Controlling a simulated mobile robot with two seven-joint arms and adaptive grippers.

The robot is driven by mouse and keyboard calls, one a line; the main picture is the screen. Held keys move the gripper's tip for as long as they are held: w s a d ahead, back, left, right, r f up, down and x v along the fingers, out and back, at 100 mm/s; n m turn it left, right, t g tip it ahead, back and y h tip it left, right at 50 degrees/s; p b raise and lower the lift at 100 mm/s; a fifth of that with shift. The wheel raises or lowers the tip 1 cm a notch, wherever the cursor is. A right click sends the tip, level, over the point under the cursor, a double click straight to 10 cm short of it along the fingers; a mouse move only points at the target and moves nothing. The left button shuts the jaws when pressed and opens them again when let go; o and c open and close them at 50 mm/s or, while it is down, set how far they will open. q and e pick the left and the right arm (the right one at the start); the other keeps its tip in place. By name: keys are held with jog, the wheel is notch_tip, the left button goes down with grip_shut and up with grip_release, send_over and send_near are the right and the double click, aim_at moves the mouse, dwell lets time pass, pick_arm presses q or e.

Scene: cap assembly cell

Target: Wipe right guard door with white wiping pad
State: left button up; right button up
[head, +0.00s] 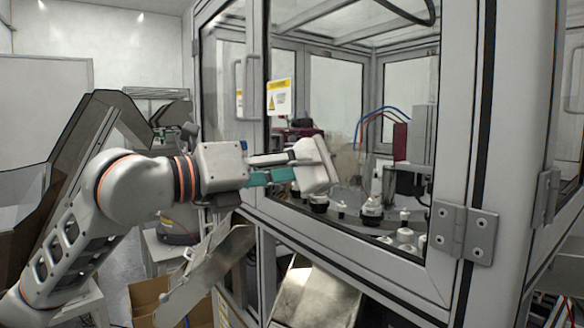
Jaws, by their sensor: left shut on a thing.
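The right guard door (456,130) is a large clear pane in a pale metal frame, with its hinge at the lower right. A yellow and white warning label is on its left part. My left gripper (298,167) reaches in from the left in front of the pane. It is shut on the white wiping pad (318,174), a pale block held upright at the pane's lower left. The pad looks close to or against the glass; I cannot tell if it touches. A teal part shows between the gripper body and the pad. My right gripper is out of view.
Hinges (465,236) stand out from the frame at the lower right. Behind the glass are a machine with black and white fixtures and blue and red hoses. Metal chutes (315,292) and a cardboard box (146,298) are below.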

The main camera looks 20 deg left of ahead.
aim_at(311, 170)
pick_arm(q)
jog(key=shift+w+d, duration=0.3)
jog(key=shift+s, duration=0.1)
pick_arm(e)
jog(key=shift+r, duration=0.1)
pick_arm(q)
jog(key=shift+s+d, duration=1.1)
jog(key=shift+d, duration=0.25)
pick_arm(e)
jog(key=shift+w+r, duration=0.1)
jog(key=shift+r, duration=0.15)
